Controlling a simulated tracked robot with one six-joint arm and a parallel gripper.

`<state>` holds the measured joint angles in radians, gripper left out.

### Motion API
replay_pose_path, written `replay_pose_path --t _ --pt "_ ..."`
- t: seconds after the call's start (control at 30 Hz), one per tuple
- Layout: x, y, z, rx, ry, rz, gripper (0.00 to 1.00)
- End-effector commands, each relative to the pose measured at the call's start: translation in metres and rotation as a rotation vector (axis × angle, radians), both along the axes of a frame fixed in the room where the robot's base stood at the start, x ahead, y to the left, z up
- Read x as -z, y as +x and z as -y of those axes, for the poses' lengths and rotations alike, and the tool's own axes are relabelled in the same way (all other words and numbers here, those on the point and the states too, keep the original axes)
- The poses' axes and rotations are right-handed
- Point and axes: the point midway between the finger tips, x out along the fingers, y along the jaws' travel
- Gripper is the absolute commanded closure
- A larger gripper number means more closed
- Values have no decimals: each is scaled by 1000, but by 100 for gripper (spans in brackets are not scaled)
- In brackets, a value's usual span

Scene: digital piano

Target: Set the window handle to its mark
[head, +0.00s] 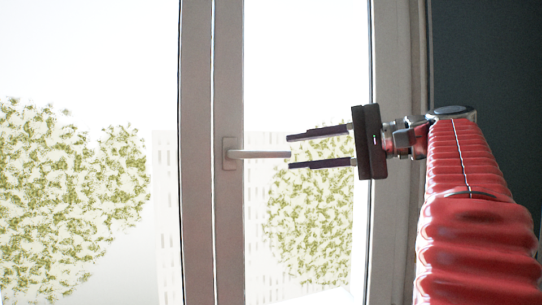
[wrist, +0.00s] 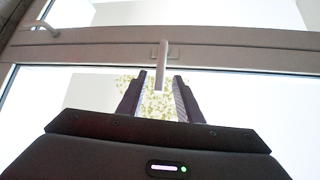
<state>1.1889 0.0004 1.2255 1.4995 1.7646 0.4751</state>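The window handle (head: 262,154) is a pale lever that points horizontally to the right from its base plate (head: 229,153) on the window frame. My gripper (head: 288,151) is to the right of it, open, with one finger above and one below the lever's line. The fingertips are about level with the lever's free end. In the wrist view the handle (wrist: 162,62) reaches down toward the gap between the open fingers (wrist: 163,83); I cannot see it touching either finger. I cannot make out a mark in either view.
Glass panes lie on both sides, with trees and a pale building outside. A second handle-like lever (wrist: 46,27) shows at the upper left in the wrist view. A dark wall (head: 490,60) is at the right.

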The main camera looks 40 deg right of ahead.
Motion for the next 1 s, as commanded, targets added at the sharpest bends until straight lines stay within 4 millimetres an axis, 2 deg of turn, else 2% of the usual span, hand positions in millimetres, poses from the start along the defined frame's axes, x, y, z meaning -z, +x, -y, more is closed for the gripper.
replay_pose_path --t 0.5,0.93,1.0 --pt "8 52 -32 0 -1 1 67" --pt "9 59 -35 3 -1 0 67" --pt "9 59 -35 3 -1 0 72"
